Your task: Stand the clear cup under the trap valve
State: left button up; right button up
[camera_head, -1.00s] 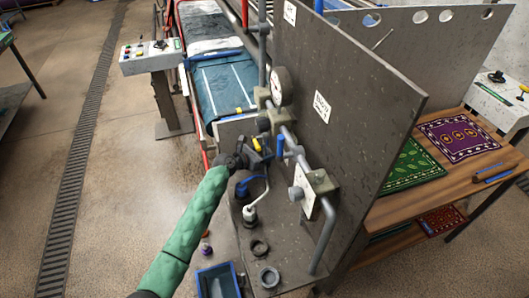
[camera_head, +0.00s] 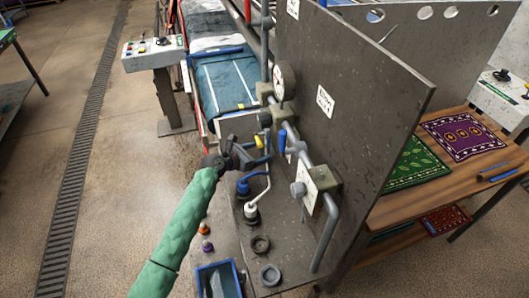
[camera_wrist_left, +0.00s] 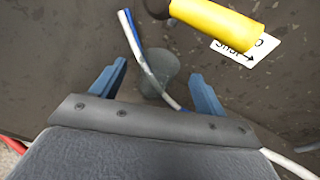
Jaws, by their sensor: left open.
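My left gripper (camera_head: 262,150) is at the pipework on the near side of the grey panel. It is open, with its two blue fingertips (camera_wrist_left: 157,88) apart in the left wrist view. A greyish translucent cup-like shape (camera_wrist_left: 152,86), likely the clear cup, shows between and beyond the fingertips. A blue-and-white tube crosses in front of it. I cannot tell whether the fingers touch it. A yellow valve handle (camera_wrist_left: 222,22) is above it, and also shows small in the head view (camera_head: 257,141). In the head view I cannot make out the cup. My right gripper is not in view.
Bottles with blue (camera_head: 243,187) and white (camera_head: 251,211) tops and thin tubes stand close beside my left gripper. A blue tray (camera_head: 205,269) and small orange and purple caps are nearer. Open floor is at left.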

pick_arm(q)
jog(key=b+v, duration=0.1)
jog(key=v, duration=0.6)
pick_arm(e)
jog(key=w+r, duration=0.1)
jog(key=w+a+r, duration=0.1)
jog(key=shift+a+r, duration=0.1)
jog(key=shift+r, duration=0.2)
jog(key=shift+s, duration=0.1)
